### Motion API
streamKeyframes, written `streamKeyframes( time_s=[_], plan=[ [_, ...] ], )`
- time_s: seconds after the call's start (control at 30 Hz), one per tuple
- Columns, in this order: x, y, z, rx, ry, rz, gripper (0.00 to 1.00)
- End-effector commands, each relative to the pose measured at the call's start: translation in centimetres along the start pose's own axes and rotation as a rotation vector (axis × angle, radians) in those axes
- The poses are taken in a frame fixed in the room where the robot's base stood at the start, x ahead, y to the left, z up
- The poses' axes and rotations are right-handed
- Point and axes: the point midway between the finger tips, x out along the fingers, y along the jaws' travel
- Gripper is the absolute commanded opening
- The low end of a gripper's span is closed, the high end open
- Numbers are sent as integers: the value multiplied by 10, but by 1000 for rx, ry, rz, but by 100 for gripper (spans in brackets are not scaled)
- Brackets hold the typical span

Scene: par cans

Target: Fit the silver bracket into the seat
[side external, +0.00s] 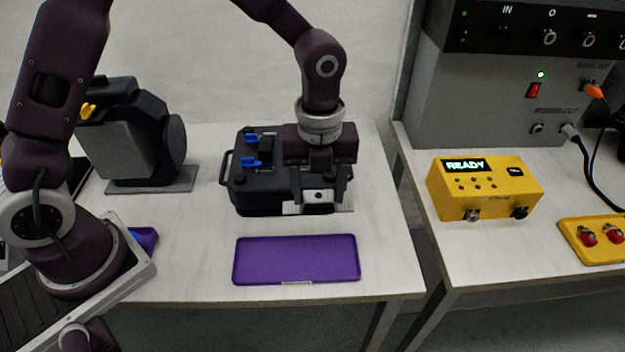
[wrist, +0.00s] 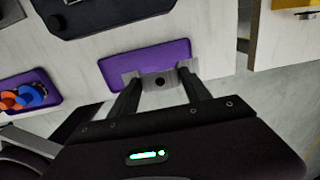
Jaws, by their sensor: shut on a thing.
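My gripper (wrist: 158,88) is shut on the silver bracket (wrist: 148,77), a pale metal piece with a dark round hole, held between the two fingers in the wrist view. In the side external view my gripper points down at the front of the dark case, and the bracket (side external: 319,196) shows at its tips, close to the case's lower front edge. I cannot tell whether the bracket touches the case. I cannot make out the seat clearly; my gripper covers part of the case (side external: 262,195).
An empty purple tray (side external: 296,259) lies in front of the case. A second purple tray (wrist: 36,82) holds orange and blue parts. A black and grey machine (side external: 130,140) stands left. A yellow READY box (side external: 484,188) sits on the right table, across a gap.

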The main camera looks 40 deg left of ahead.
Motion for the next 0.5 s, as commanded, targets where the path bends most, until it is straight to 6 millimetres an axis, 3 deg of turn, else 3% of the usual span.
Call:
streamKeyframes(
  time_s=[0.1, 0.23, 0.4, 0.5],
  plan=[
    [-34, -1, 1, -1, -3, -5, 10],
    [-60, -1, 1, -1, -2, -3, 10],
    [-85, 0, 0, -1, -1, -3, 9],
    [-86, -3, 13, -96, 3, -1, 9]
  ],
)
